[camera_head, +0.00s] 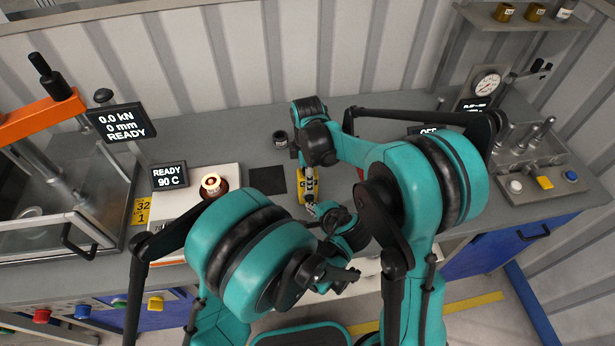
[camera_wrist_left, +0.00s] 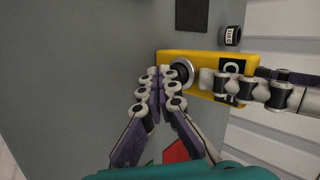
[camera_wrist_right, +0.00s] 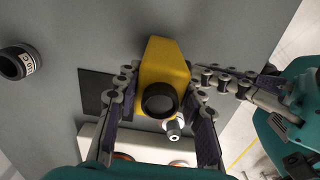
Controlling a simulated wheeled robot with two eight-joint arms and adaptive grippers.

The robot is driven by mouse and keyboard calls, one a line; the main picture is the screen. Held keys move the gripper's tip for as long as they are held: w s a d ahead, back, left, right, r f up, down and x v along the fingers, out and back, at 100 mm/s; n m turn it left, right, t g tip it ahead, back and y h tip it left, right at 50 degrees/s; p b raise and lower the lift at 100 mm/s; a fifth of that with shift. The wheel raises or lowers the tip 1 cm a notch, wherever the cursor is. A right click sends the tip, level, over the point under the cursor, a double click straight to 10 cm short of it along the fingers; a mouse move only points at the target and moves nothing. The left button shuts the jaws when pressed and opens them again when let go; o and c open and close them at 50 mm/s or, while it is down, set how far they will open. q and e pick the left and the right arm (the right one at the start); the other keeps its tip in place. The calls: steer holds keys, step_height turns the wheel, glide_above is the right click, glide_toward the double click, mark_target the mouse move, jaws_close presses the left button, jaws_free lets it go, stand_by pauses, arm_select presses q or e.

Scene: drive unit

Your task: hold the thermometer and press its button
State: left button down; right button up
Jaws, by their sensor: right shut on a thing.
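The yellow thermometer (camera_head: 309,184) is over the middle of the bench. My right gripper (camera_head: 303,168) is shut on it from behind. In the right wrist view the thermometer (camera_wrist_right: 165,66) sits between the fingers, its dark round end towards the camera. In the left wrist view its yellow body (camera_wrist_left: 197,57) carries a round silver button (camera_wrist_left: 182,71) and a dark display partly hidden by my right finger. My left gripper (camera_wrist_left: 158,73) is shut and empty, its fingertips together at the button's edge. I cannot tell if they touch it.
A dark labelled ring (camera_head: 280,138) stands behind the thermometer. A dark square mat (camera_head: 267,180) lies left of it, beside a white heater reading 90 C with a copper-coloured part (camera_head: 213,185). An orange-armed press (camera_head: 40,118) is at the left. A button fixture (camera_head: 535,165) is at the right.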

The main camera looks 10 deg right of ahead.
arm_select(q)
steer(key=shift+w, duration=0.35)
steer(key=shift+s, duration=4.05)
arm_select(e)
steer(key=o, duration=1.3)
